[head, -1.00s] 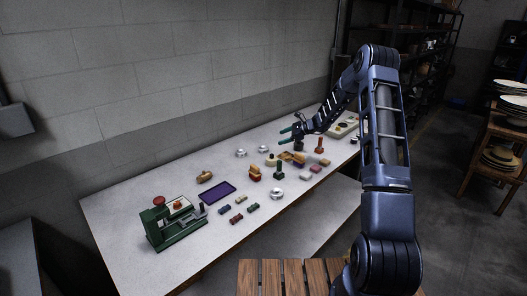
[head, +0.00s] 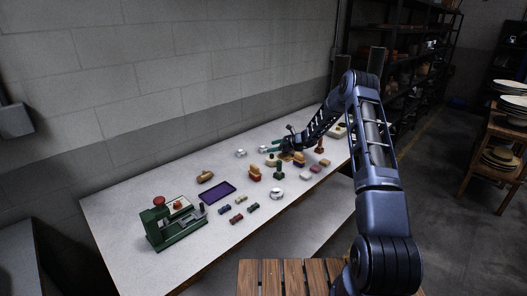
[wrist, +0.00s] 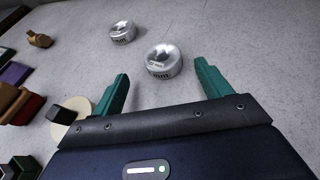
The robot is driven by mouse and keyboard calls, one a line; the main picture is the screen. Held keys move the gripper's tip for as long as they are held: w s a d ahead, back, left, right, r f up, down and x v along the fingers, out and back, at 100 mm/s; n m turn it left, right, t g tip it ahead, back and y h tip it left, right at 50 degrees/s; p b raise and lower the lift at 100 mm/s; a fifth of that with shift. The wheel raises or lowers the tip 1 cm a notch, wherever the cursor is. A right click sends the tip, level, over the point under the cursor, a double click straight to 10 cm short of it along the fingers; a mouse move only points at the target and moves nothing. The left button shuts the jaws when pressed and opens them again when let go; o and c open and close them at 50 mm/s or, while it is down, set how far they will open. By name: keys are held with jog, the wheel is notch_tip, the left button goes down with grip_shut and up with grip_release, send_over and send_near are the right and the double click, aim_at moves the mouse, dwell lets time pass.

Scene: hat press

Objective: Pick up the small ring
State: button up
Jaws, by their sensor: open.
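Two silver rings lie on the bench beyond my gripper. In the head view they are a left ring (head: 241,153) and a right ring (head: 262,149); a third silver ring (head: 277,193) lies nearer the front edge. In the wrist view one ring (wrist: 163,61) is just ahead of the gap between my fingertips, and another ring (wrist: 122,33) is farther off to the left. Their printed marks are too small to read, so I cannot tell which is the small one. My gripper (wrist: 162,84) is open and empty, with green fingers; it also shows in the head view (head: 273,146).
Several coloured blocks and wooden pieces stand near my gripper, including a dark green post (head: 279,170). A purple tray (head: 217,191) and a green press (head: 172,228) are at the left. In the wrist view, bare bench lies around the rings.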

aim_at(264, 148)
jog(key=shift+x, duration=2.6)
jog(key=shift+w+r, duration=0.15)
jog(key=c, duration=1.1)
